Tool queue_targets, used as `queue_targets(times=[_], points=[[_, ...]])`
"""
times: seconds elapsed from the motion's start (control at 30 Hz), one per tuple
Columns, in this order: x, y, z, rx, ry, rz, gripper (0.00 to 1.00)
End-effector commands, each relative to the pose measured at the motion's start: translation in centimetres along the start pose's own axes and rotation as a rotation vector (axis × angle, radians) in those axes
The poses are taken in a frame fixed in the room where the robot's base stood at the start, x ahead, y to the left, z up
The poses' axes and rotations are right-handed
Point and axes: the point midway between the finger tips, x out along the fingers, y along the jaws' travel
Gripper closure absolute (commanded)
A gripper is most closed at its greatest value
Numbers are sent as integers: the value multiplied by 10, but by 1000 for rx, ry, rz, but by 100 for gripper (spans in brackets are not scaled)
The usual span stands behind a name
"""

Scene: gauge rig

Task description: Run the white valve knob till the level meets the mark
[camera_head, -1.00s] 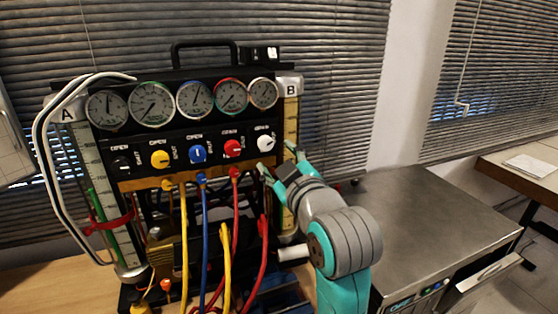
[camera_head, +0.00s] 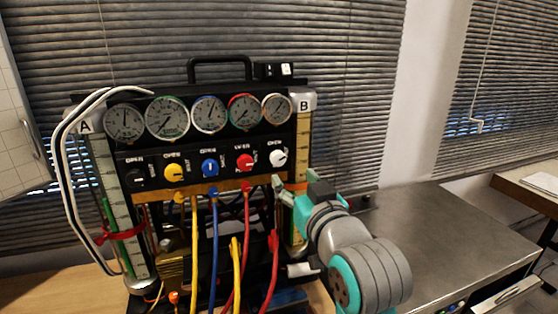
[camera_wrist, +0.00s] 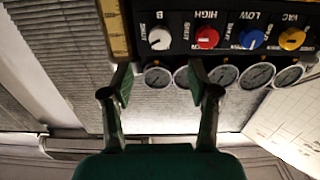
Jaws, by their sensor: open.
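The white valve knob (camera_head: 277,157) is at the right end of the knob row on the black panel. It also shows in the wrist view (camera_wrist: 159,38), which sees the panel upside down. My gripper (camera_head: 290,186) is open, just below the knob and apart from it. In the wrist view the open fingers (camera_wrist: 158,76) are to either side of the knob's line, with nothing between them. Tube B (camera_head: 303,130), with a yellowish scale, stands right of the knob, its lower part partly behind my gripper. Tube A (camera_head: 108,180) stands at left, with a red clip (camera_head: 122,233). I cannot make out the level in B.
Red (camera_head: 244,161), blue (camera_head: 210,167) and yellow (camera_head: 173,172) knobs sit left of the white one, under several gauges (camera_head: 209,114). Coloured hoses hang below the panel. A metal-topped cabinet (camera_head: 440,235) stands at right.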

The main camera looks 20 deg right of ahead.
Motion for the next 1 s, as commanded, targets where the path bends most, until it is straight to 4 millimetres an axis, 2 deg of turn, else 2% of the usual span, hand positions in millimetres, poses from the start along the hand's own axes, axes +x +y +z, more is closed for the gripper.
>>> queue_targets(times=[0.13, 0.23, 0.7, 1.0], points=[[4, 0, 0, 37, -2, 0, 40], [15, 0, 1, 36, -3, 0, 40], [91, 0, 0, 34, -2, 0, 40], [107, 0, 0, 34, -1, 0, 40]])
